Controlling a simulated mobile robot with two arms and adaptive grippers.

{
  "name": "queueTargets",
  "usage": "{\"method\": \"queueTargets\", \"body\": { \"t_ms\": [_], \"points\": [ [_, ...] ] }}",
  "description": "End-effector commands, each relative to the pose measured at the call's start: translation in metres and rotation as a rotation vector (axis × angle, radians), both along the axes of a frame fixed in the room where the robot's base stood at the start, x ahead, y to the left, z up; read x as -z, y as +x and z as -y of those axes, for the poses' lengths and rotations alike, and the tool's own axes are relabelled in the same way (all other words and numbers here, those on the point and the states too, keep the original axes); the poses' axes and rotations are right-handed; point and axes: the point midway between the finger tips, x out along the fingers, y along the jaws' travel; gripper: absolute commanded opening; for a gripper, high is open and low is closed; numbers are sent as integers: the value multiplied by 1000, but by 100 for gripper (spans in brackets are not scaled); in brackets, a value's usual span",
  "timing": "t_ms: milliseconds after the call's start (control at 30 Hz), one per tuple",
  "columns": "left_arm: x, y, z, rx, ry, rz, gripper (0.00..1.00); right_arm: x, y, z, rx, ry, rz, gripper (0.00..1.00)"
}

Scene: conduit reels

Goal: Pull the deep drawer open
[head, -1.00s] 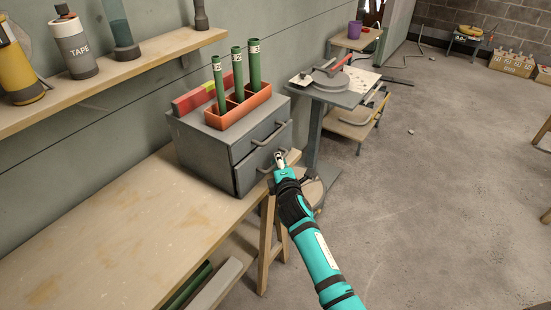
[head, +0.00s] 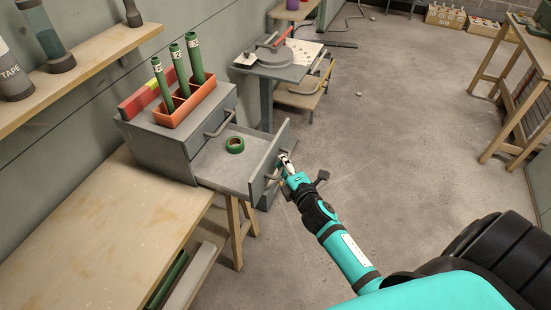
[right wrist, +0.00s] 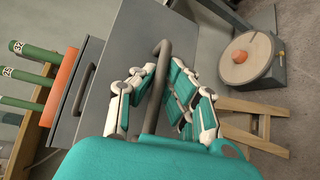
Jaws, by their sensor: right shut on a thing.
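The grey drawer cabinet (head: 155,142) stands on the wooden bench by the wall. Its lower, deep drawer (head: 222,166) is pulled well out, and a green tape roll (head: 235,145) lies inside it. The upper drawer is closed, with its handle (head: 221,124) on the front. My right gripper (head: 285,160) is at the front of the deep drawer, shut on its bar handle (head: 272,166). In the right wrist view the handle (right wrist: 156,88) runs between the fingers (right wrist: 155,95). My left gripper is not in view.
An orange tray (head: 186,104) with green tubes stands on the cabinet. A wall shelf (head: 100,55) holds bottles. A grey stand (head: 285,65) with a round tool is behind the drawer. Open floor (head: 420,130) lies to the right.

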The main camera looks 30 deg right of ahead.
Motion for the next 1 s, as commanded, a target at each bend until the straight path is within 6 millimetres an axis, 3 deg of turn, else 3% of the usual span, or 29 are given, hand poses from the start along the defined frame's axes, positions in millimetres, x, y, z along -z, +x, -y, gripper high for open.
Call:
{"method": "queueTargets", "body": {
  "t_ms": [367, 400, 567, 867, 1000],
  "points": [
    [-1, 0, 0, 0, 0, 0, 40, -4, 0, 2, -1, -6, 8, 0],
    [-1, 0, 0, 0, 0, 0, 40, -4, 0, 2, 0, -6, 8, 13],
    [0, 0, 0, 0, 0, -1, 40, -3, 0, 2, 0, -4, 7, 34],
    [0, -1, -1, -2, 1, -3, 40, -1, -3, 1, 1, -1, 2, 34],
    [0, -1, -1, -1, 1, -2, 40, -2, -18, -1, 0, 0, 1, 34]
  ]
}}
